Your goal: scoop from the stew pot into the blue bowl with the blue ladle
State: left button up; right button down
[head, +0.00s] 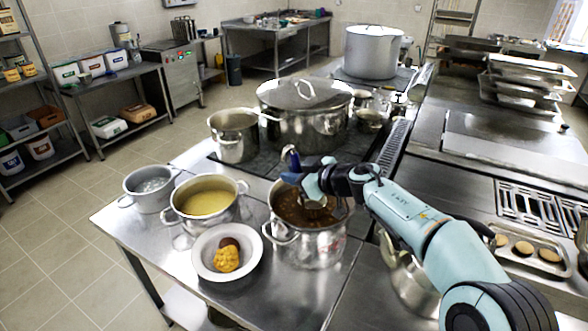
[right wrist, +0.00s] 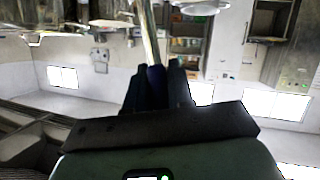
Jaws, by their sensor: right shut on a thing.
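The stew pot (head: 310,248) is a steel pot of brown stew at the front of the steel table. My right gripper (head: 298,179) is above it, shut on the blue handle of the ladle (head: 293,157). The ladle's steel cup hangs below the gripper, at the stew inside the pot's rim; how deep it sits I cannot tell. In the right wrist view the fingers (right wrist: 157,88) close around the blue handle, with the ladle's steel shaft (right wrist: 149,35) running up. A bowl (head: 203,247) left of the pot looks white, not blue, and holds yellow-orange and brown food. My left gripper is not in view.
A pot of yellow soup (head: 205,217) and a smaller pot (head: 148,200) stand to the left. A large lidded pot (head: 304,125) and a steel pot (head: 234,146) stand behind. A tray of round pieces (head: 533,252) lies right. Bare table shows in front of the bowl.

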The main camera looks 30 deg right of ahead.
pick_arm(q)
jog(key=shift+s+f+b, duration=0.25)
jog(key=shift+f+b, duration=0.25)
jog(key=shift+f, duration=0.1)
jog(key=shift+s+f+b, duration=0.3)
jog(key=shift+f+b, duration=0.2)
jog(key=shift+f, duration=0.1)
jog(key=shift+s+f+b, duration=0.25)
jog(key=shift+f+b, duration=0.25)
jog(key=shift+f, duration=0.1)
pick_arm(e)
jog(key=shift+f, duration=2.95)
jog(key=shift+r, duration=0.1)
notch_tip(320, 180, up, 14)
jog(key=shift+r, duration=0.15)
